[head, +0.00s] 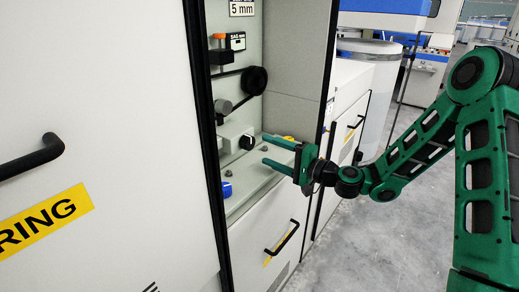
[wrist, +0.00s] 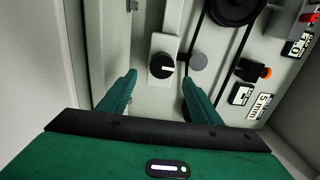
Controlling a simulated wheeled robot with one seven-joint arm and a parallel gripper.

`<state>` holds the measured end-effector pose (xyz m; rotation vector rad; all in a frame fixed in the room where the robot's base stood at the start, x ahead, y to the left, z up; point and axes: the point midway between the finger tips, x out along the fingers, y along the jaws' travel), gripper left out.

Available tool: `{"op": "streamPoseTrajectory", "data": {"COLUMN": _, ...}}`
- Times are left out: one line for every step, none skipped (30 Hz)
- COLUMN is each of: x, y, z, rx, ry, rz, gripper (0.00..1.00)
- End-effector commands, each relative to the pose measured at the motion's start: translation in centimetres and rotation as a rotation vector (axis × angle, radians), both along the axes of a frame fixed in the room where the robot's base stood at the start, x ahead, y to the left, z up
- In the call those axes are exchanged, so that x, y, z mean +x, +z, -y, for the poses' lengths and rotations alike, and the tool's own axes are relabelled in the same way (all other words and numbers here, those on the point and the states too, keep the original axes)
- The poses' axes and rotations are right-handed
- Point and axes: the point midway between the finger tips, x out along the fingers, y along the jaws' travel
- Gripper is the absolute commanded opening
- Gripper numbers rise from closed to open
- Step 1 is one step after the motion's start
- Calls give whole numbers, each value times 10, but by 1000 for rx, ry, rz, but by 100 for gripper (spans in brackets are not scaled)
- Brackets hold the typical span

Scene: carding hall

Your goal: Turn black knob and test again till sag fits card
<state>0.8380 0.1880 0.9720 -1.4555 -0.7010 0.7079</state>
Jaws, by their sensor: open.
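The black knob (head: 246,142) sits on a pale block inside the open machine cabinet. In the wrist view the black knob (wrist: 160,65) has a white pointer line toward the picture's right. My gripper (head: 265,150) is open and empty, its fingers pointing at the knob from the right. In the wrist view my gripper (wrist: 158,80) has a finger on each side of the knob's line, apart from it. The "5 mm" card (head: 242,8) is on the back wall above. A sag tester with orange tip (head: 218,36) and "SAG" label (head: 236,41) is below it.
A black belt runs around a large black pulley (head: 254,80) near a grey roller (head: 223,106). A blue knob (head: 226,189) is low on the left. A cabinet door with a black handle (head: 30,158) fills the left. Grey floor (head: 375,240) is clear at right.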

Motion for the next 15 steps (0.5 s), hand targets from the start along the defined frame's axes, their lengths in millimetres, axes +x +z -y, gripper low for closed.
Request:
{"op": "streamPoseTrajectory", "data": {"x": -5, "y": 0, "z": 8, "rx": 2, "ry": -4, "rz": -2, "gripper": 58}}
{"op": "streamPoseTrajectory", "data": {"x": -8, "y": 0, "z": 11, "rx": 2, "ry": -3, "rz": -2, "gripper": 58}}
{"op": "streamPoseTrajectory", "data": {"x": -11, "y": -1, "z": 16, "rx": 0, "ry": -3, "rz": -2, "gripper": 58}}
{"op": "streamPoseTrajectory", "data": {"x": -12, "y": -1, "z": 19, "rx": 0, "ry": -3, "rz": -2, "gripper": 58}}
{"op": "streamPoseTrajectory", "data": {"x": -14, "y": 0, "z": 21, "rx": 0, "ry": -3, "rz": -2, "gripper": 58}}
{"op": "streamPoseTrajectory", "data": {"x": -17, "y": 0, "z": 24, "rx": 1, "ry": -3, "rz": -2, "gripper": 58}}
{"op": "streamPoseTrajectory", "data": {"x": -18, "y": 0, "z": 25, "rx": 1, "ry": -2, "rz": -1, "gripper": 58}}
{"op": "streamPoseTrajectory", "data": {"x": -19, "y": 0, "z": 27, "rx": 1, "ry": -2, "rz": -1, "gripper": 58}}
{"op": "streamPoseTrajectory", "data": {"x": -20, "y": 0, "z": 28, "rx": 1, "ry": -2, "rz": -1, "gripper": 58}}
{"op": "streamPoseTrajectory", "data": {"x": -21, "y": 0, "z": 29, "rx": 1, "ry": -2, "rz": -1, "gripper": 58}}
{"op": "streamPoseTrajectory", "data": {"x": -21, "y": 0, "z": 29, "rx": 1, "ry": -1, "rz": -1, "gripper": 58}}
{"op": "streamPoseTrajectory", "data": {"x": -22, "y": 0, "z": 30, "rx": 0, "ry": -1, "rz": 0, "gripper": 58}}
{"op": "streamPoseTrajectory", "data": {"x": -22, "y": 0, "z": 30, "rx": 0, "ry": -1, "rz": 0, "gripper": 58}}
{"op": "streamPoseTrajectory", "data": {"x": -22, "y": 0, "z": 30, "rx": 0, "ry": -1, "rz": 0, "gripper": 58}}
{"op": "streamPoseTrajectory", "data": {"x": -22, "y": 0, "z": 30, "rx": 0, "ry": -1, "rz": 0, "gripper": 58}}
